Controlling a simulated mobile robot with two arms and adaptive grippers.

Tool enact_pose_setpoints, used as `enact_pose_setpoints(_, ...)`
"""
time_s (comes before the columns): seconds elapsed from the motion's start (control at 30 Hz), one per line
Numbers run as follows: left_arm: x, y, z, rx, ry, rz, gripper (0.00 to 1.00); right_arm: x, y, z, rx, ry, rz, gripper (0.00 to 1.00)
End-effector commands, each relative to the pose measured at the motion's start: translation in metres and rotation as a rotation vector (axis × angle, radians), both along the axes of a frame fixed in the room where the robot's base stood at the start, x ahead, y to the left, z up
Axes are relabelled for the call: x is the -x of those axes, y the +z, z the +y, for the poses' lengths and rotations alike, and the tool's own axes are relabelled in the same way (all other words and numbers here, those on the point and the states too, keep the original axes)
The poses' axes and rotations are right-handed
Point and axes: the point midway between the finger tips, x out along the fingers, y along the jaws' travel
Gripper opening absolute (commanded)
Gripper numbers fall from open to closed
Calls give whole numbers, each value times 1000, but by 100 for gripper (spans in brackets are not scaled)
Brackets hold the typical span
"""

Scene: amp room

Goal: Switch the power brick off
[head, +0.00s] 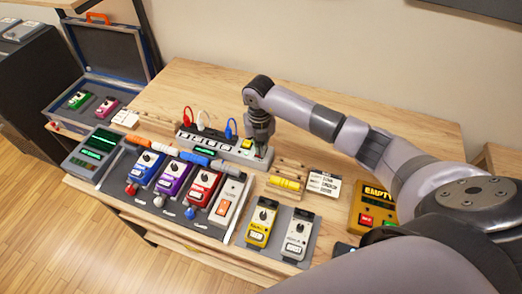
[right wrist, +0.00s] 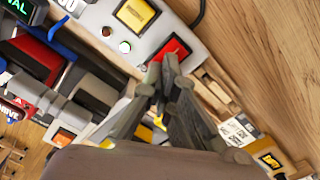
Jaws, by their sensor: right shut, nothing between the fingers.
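The power brick (head: 218,147) is a long pale strip near the middle of the table, with outlets and colored plugs. A yellow switch (head: 247,143) sits toward its right end and also shows in the right wrist view (right wrist: 136,14). Beside it in that view are a red rocker switch (right wrist: 174,49) and a lit green light (right wrist: 125,46). My right gripper (right wrist: 164,66) is shut and empty, its fingertips at the near edge of the red switch; I cannot tell whether they touch it. In the head view the gripper (head: 261,150) hides that end. My left gripper is not in view.
A pedalboard (head: 238,207) with several pedals stands in front of the brick. A yellow "EMPTY" box (head: 374,206), a label card (head: 323,183) and a yellow cylinder (head: 284,183) lie to the right. An open case (head: 107,52) is at the left. The table behind the brick is clear.

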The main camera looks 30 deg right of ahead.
Motion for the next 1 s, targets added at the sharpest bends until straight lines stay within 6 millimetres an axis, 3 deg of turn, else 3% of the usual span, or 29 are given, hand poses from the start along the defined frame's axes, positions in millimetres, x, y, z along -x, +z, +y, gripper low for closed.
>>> enact_pose_setpoints(0.7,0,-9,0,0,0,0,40,0,-12,0,0,-1,0,0)
enact_pose_setpoints(1.0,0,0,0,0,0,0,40,1,0,0,0,0,2,0)
